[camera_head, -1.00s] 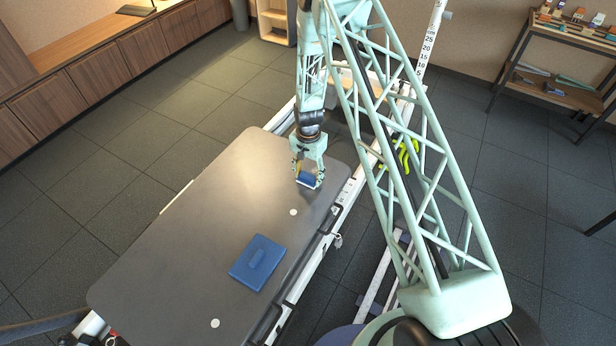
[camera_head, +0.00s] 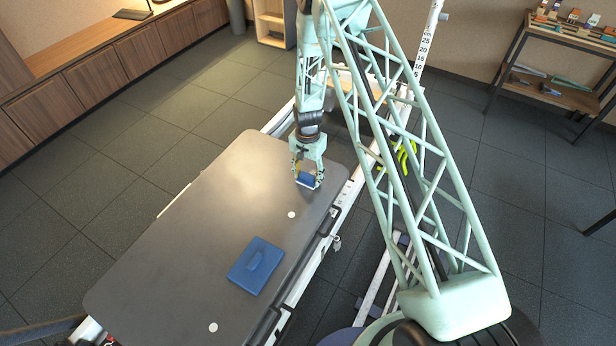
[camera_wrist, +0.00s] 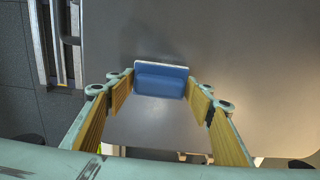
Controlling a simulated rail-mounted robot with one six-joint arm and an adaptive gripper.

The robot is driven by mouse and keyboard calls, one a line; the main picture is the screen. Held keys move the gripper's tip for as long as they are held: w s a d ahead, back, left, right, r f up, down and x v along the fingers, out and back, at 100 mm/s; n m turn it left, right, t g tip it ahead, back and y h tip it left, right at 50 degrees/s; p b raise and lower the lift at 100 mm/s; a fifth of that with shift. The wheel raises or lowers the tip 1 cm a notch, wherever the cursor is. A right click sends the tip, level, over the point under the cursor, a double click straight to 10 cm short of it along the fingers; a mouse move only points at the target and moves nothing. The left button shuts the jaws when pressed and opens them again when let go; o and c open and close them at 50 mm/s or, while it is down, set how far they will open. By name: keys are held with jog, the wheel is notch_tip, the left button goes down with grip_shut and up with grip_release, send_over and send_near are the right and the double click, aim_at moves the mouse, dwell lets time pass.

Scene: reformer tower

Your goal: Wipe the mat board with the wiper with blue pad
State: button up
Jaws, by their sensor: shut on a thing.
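The dark grey mat board (camera_head: 190,235) lies flat as a long slab with rounded corners, running from lower left to upper centre. My gripper (camera_head: 307,177) is over the board's far right end, pointing down. It is shut on the wiper with blue pad (camera_wrist: 160,82), a blue block with a white edge, seen between the wood-faced fingers in the wrist view. The wiper is at or just above the board; I cannot tell whether it touches. Two white spots are on the board, one near the middle right (camera_head: 291,214) and one near the front end (camera_head: 213,327).
A white rail frame with black clips (camera_head: 318,243) runs along that edge. A shelf (camera_head: 555,80) stands at the right back and wooden cabinets (camera_head: 110,60) at the left.

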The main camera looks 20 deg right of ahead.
aim_at(304, 187)
jog(key=shift+s+a, duration=0.5)
jog(key=shift+a, duration=0.05)
jog(key=shift+s+a, duration=0.1)
jog(key=shift+s, duration=0.05)
jog(key=shift+s+a+f, duration=0.15)
jog(key=shift+s+a, duration=0.25)
jog(key=shift+s, duration=0.15)
dwell(0.4)
jog(key=shift+w+d+b, duration=0.1)
jog(key=shift+w+b, duration=0.05)
jog(key=shift+b, duration=0.15)
jog(key=shift+w+d, duration=0.45)
jog(key=shift+w+d, duration=0.15)
jog(key=shift+w, duration=0.05)
jog(key=shift+w+d+r+b, duration=0.25)
jog(key=shift+w+d+b, duration=0.05)
jog(key=shift+w+d, duration=0.15)
